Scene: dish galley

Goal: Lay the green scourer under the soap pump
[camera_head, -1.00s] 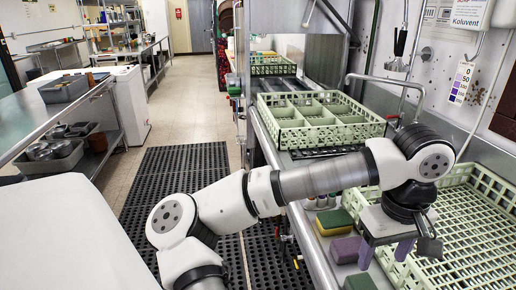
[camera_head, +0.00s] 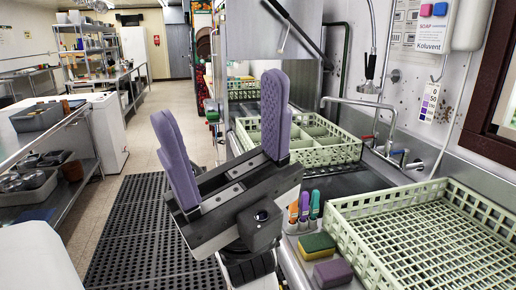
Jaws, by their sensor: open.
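My gripper (camera_head: 217,100) is raised in front of the camera. Its two purple fingers point up, wide apart, with nothing between them. A sponge with a green top and yellow body (camera_head: 317,246) lies on the counter's front strip, right of and below my gripper and apart from it. A purple sponge (camera_head: 332,273) lies just nearer. A plain green pad, seen earlier nearer still, is out of the frame now; I cannot tell which green one is the scourer. A white wall dispenser (camera_head: 474,22) at the upper right, beside a soap sign, may be the soap pump.
A large pale green rack (camera_head: 345,232) fills the right counter. Another rack (camera_head: 318,150) stands farther back. Small orange, purple and green-topped items (camera_head: 304,205) stand behind the sponges. A faucet (camera_head: 372,106) reaches over the sink. Black floor mats (camera_head: 125,215) lie left, clear.

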